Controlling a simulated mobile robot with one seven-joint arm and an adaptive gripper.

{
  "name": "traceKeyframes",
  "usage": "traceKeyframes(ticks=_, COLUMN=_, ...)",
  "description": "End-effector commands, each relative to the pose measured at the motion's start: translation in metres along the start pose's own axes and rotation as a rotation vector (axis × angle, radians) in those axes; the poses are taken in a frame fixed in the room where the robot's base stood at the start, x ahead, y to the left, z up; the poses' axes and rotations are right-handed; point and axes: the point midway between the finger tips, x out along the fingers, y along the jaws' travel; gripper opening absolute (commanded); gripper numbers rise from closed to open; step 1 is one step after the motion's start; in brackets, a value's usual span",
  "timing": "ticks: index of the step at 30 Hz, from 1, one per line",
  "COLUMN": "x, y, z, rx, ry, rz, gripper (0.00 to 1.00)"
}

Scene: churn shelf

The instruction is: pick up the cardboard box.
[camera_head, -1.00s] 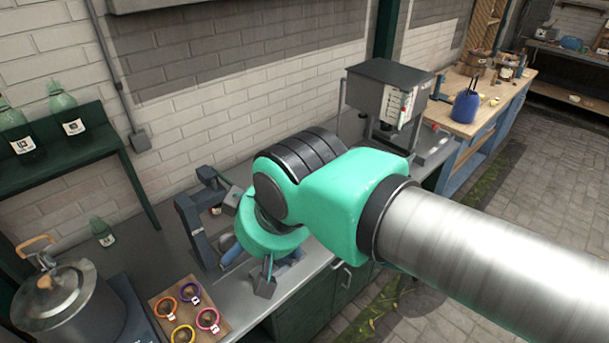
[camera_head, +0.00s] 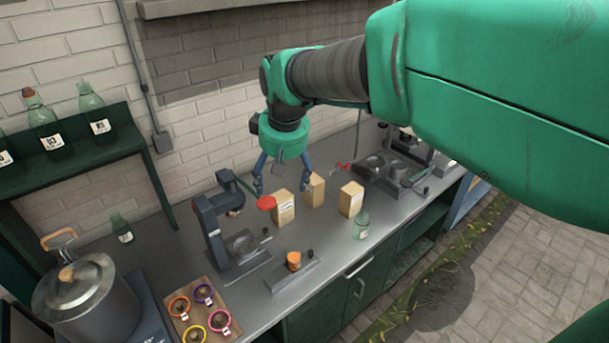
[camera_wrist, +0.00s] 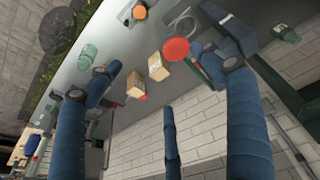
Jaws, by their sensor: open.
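Three small tan cardboard boxes stand on the grey counter (camera_head: 215,290): a left one (camera_head: 284,209), a rear middle one (camera_head: 315,190) and a right one (camera_head: 350,199). I cannot tell which is the task's box. My gripper (camera_head: 281,184) hangs open and empty, fingers down, just above and behind the left box, apart from it as far as I can tell. In the wrist view two boxes show between the blue fingers, one nearer the centre (camera_wrist: 158,68) and one further left (camera_wrist: 133,86); the third is not clearly visible.
A dark press with a round red part (camera_head: 266,202) stands left of the boxes. The brick wall is behind.

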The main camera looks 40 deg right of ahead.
Motion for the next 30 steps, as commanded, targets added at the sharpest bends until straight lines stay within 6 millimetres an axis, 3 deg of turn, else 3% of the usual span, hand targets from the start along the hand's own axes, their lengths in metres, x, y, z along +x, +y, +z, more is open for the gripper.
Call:
traceKeyframes(ticks=7, x=0.046, y=0.067, z=-0.033, rx=-0.001, ry=-0.069, rz=0.002, gripper=0.8)
traceKeyframes(ticks=15, x=0.104, y=0.146, z=-0.051, rx=-0.007, ry=-0.137, rz=-0.009, gripper=0.8)
traceKeyframes(ticks=23, x=0.17, y=0.225, z=-0.048, rx=-0.01, ry=-0.198, rz=-0.031, gripper=0.8)
traceKeyframes(ticks=30, x=0.235, y=0.296, z=-0.027, rx=-0.011, ry=-0.247, rz=-0.061, gripper=0.8)
